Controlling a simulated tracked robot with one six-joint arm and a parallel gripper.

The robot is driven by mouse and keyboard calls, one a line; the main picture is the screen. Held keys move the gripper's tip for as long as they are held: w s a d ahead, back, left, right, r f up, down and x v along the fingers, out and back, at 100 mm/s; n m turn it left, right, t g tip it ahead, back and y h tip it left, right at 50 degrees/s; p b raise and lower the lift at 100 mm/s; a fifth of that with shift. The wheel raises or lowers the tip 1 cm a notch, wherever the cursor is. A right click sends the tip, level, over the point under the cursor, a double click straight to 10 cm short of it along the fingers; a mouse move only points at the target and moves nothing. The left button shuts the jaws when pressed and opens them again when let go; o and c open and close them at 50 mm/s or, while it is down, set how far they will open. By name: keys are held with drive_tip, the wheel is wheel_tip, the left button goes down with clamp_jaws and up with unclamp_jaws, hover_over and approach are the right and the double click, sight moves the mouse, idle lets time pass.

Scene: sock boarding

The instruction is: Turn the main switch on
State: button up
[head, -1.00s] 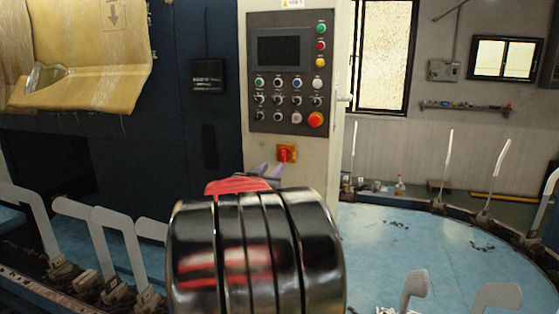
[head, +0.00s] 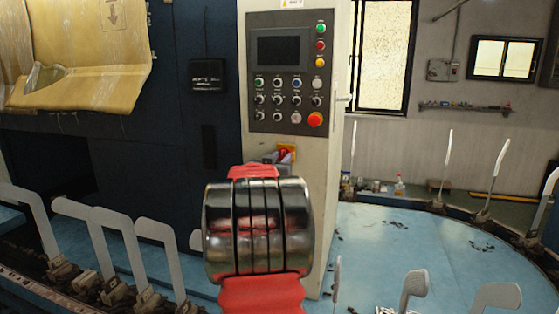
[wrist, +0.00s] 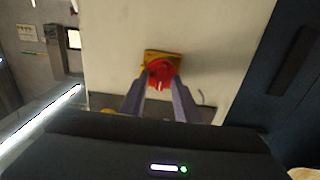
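The main switch is a red knob on a yellow plate, low on the pale cabinet panel. In the head view the main switch (head: 286,152) is partly covered by my arm and gripper. In the wrist view the red knob (wrist: 160,70) sits on its yellow plate, straight ahead of my gripper (wrist: 161,84). The two purple-grey fingers are parted, with their tips at the left and right of the knob. I cannot tell whether they touch it. The knob's handle between the fingers looks roughly upright in the wrist view.
A control panel (head: 290,72) with a screen, several buttons and a red stop button (head: 316,119) is above the switch. A blue round table (head: 400,245) with pale upright sock forms (head: 113,236) surrounds the cabinet.

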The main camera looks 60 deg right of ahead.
drive_tip(key=shift+c, duration=0.2)
clamp_jaws()
